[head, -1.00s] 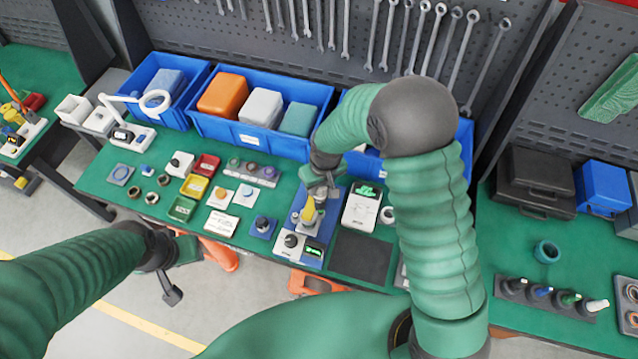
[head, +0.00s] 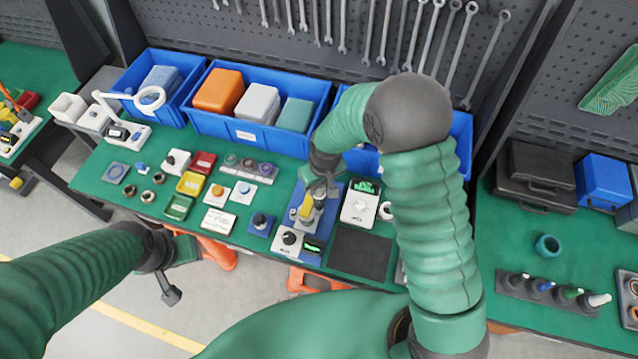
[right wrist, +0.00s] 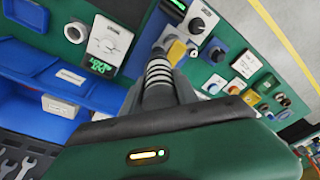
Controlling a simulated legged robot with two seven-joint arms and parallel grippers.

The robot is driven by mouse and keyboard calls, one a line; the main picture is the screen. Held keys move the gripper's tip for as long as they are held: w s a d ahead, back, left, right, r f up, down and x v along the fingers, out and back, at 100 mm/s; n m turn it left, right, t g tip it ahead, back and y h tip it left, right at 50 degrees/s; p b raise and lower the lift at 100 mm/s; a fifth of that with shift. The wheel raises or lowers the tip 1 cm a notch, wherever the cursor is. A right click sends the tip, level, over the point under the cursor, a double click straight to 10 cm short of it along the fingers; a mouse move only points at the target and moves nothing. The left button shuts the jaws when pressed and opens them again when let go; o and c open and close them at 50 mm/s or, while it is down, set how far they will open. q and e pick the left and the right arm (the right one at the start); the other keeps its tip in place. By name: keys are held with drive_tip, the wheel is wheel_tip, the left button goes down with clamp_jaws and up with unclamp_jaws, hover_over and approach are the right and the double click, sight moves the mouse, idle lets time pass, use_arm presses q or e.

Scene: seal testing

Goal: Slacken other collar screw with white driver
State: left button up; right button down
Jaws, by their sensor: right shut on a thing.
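My right gripper (head: 320,184) is above the blue test station (head: 335,196) and shut on a grey tool with white bands, which shows in the right wrist view (right wrist: 158,76). I cannot tell if this is the white driver. The tool points down at the station beside a yellow part (head: 305,207). The collar screws are too small or hidden, and contact is unclear. A white-topped piece (head: 598,300) stands at the right end of a dark rack. My left gripper (head: 178,271) is empty, its fingers apart, off the bench's front edge.
A white box with a dial and green display (head: 360,203) stands right of the station. A knob unit (head: 290,238) is in front. Small trays and parts cover the bench to the left. Blue bins (head: 255,130) line the back. A dark mat (head: 360,254) is bare.

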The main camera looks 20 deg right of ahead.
drive_tip(key=shift+f+b, duration=0.7)
drive_tip(key=shift+f, duration=0.2)
idle(0.9)
drive_tip(key=shift+s, duration=0.1)
idle(0.6)
drive_tip(key=shift+r, duration=0.15)
drive_tip(key=shift+r+p, duration=1.05)
drive_tip(key=shift+p, duration=0.05)
drive_tip(key=shift+r+p, duration=1.9)
drive_tip(key=shift+r, duration=0.6)
drive_tip(key=shift+f, duration=0.1)
